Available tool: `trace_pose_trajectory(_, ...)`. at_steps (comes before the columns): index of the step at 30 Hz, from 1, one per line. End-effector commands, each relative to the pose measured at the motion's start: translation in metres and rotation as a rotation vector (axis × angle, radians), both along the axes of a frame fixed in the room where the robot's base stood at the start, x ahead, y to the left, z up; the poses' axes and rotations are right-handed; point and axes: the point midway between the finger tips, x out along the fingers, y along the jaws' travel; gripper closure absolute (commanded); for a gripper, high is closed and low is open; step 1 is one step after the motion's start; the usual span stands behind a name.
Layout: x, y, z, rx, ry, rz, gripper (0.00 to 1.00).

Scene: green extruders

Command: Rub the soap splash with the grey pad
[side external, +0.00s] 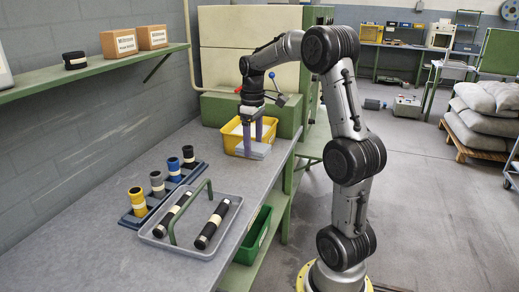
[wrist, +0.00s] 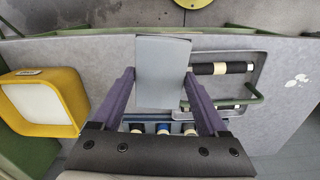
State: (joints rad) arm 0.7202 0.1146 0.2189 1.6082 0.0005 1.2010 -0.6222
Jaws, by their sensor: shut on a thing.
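The grey pad (wrist: 163,72) is a flat block held between the purple fingertips of my gripper (wrist: 161,76) in the wrist view. In the side view my gripper (side external: 254,138) points down beside the yellow bin, and the pad (side external: 254,151) is at its tips. I cannot tell whether the pad touches the bench. The soap splash (wrist: 298,80) is a small group of white spots on the grey bench top at the right of the wrist view, beyond the tray and apart from the pad. I cannot make it out in the side view.
A grey tray (side external: 160,237) with a green handle holds two black rollers, between the pad and the splash. A blue rack (side external: 130,221) with several coloured cylinders stands beside it. The yellow bin (side external: 231,143) is close to my gripper. A green shelf (side external: 100,72) overhangs the bench.

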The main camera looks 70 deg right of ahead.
Motion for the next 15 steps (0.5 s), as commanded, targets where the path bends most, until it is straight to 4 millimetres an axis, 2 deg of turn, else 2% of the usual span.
trace_pose_trajectory(5,0.029,0.031,0.000,-0.001,0.000,0.150,0.68)
trace_pose_trajectory(8,0.048,0.057,0.000,-0.001,0.000,0.264,0.68)
trace_pose_trajectory(11,0.069,0.091,0.000,-0.001,-0.001,0.405,0.68)
trace_pose_trajectory(15,0.095,0.148,0.000,-0.001,-0.002,0.626,0.68)
